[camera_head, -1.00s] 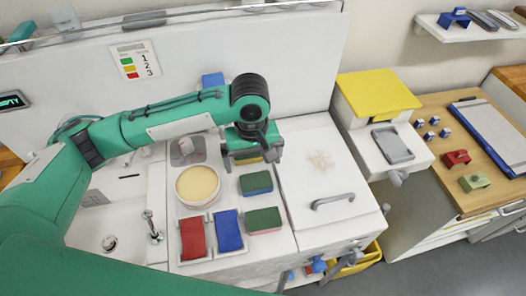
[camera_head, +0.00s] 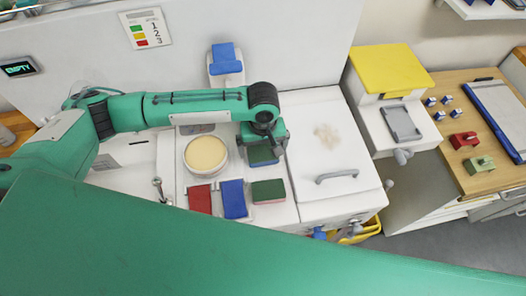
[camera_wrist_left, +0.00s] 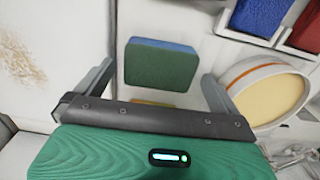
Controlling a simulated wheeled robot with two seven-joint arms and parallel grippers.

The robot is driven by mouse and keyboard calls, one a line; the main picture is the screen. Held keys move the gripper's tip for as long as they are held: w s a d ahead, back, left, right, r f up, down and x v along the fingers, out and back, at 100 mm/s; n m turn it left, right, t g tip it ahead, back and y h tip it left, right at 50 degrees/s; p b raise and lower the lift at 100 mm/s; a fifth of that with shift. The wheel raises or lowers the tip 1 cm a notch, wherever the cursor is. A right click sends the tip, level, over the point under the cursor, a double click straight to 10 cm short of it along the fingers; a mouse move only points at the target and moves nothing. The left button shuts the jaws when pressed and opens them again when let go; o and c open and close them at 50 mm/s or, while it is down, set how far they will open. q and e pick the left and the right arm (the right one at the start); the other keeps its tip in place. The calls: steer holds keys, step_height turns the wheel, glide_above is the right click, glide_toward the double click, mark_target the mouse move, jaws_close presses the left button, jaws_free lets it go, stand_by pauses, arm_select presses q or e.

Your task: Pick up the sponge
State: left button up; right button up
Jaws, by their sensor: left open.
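A green sponge with a blue underside (camera_head: 262,158) lies on the white counter under my left gripper (camera_head: 262,143). In the left wrist view this sponge (camera_wrist_left: 160,65) shows between the two spread fingers, which do not visibly touch it. My left gripper is open and empty above it. A second green sponge with a red underside (camera_head: 268,191) lies in front of it, to the right of a blue block (camera_head: 233,198). In the left wrist view a yellowish edge (camera_wrist_left: 150,103) shows close to the gripper's palm, mostly hidden. My right gripper is not seen.
A round cream-filled tub (camera_head: 206,154) stands left of the sponges, with a red block (camera_head: 200,199) in front. A white lid with a handle (camera_head: 337,176) is on the right. A yellow-topped box (camera_head: 390,68) stands further right. My green arm hides the lower part.

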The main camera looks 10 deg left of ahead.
mark_target(263, 152)
arm_select(q)
step_height(263, 152, down, 2)
steer(key=shift+f, duration=0.5)
steer(key=c, duration=0.9)
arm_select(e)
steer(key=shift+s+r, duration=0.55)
arm_select(q)
steer(key=shift+r, duration=0.1)
steer(key=shift+r, duration=0.5)
step_height(263, 152, up, 19)
steer(key=b, duration=0.3)
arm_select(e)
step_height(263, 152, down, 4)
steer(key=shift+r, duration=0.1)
